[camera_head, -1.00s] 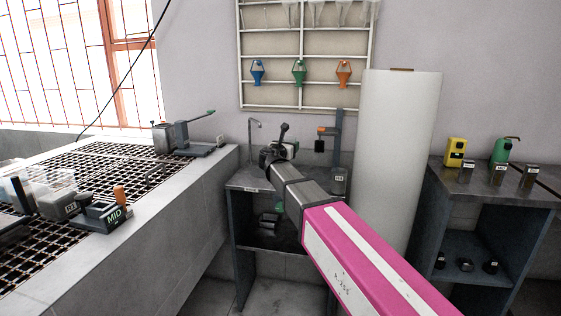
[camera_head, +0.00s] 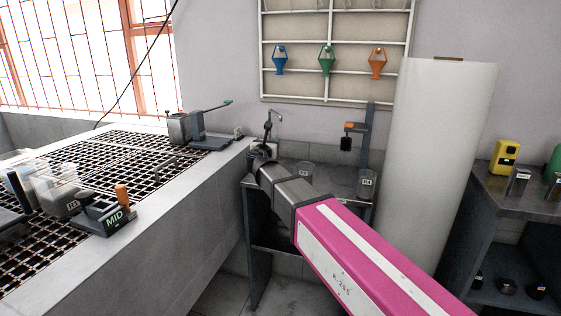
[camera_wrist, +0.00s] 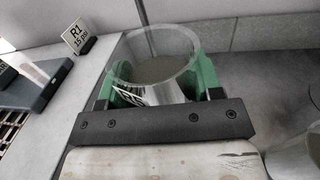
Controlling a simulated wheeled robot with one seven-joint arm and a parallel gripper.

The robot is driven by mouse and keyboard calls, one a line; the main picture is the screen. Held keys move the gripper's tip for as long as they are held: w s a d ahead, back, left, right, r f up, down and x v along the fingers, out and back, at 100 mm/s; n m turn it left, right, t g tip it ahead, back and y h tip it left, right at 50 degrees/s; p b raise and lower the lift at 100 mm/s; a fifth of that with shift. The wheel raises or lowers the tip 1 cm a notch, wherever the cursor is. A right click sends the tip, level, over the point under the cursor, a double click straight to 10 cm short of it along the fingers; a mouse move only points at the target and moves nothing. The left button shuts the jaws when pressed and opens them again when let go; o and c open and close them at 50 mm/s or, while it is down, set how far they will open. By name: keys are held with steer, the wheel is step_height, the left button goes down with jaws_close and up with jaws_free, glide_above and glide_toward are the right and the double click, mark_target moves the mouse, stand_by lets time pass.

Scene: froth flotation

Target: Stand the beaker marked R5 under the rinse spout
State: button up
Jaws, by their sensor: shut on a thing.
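My gripper (camera_wrist: 157,92) is shut on a clear beaker (camera_wrist: 150,45). Its green fingers press on both sides of the glass, which holds grey material. In the head view, my gripper (camera_head: 262,152) is at the left rear of the small grey bench, low beside the rinse spout (camera_head: 272,115). A thin post (camera_wrist: 149,36) rises behind the beaker in the wrist view. I cannot tell whether the beaker touches the bench or is directly under the outlet.
A clear beaker (camera_head: 304,172) and a labelled beaker (camera_head: 367,184) stand on the bench, the latter by an orange-topped stand (camera_head: 363,145). A sign reading R1 15 psi (camera_wrist: 75,37) stands left. A tall white cylinder (camera_head: 440,170) blocks the right.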

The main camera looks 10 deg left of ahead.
steer(key=w+d+f, duration=0.1)
steer(key=w, duration=0.1)
steer(key=w+d+f, duration=0.1)
steer(key=w, duration=0.1)
steer(key=w+d+f, duration=0.1)
steer(key=w+f, duration=0.1)
steer(key=shift+d+f, duration=0.1)
steer(key=shift+d, duration=0.15)
steer(key=shift+f, duration=2)
steer(key=shift+f, duration=0.1)
steer(key=o, duration=1)
steer(key=shift+s, duration=0.3)
steer(key=s, duration=1.1)
steer(key=shift+s+d, duration=0.25)
steer(key=shift+d, duration=0.05)
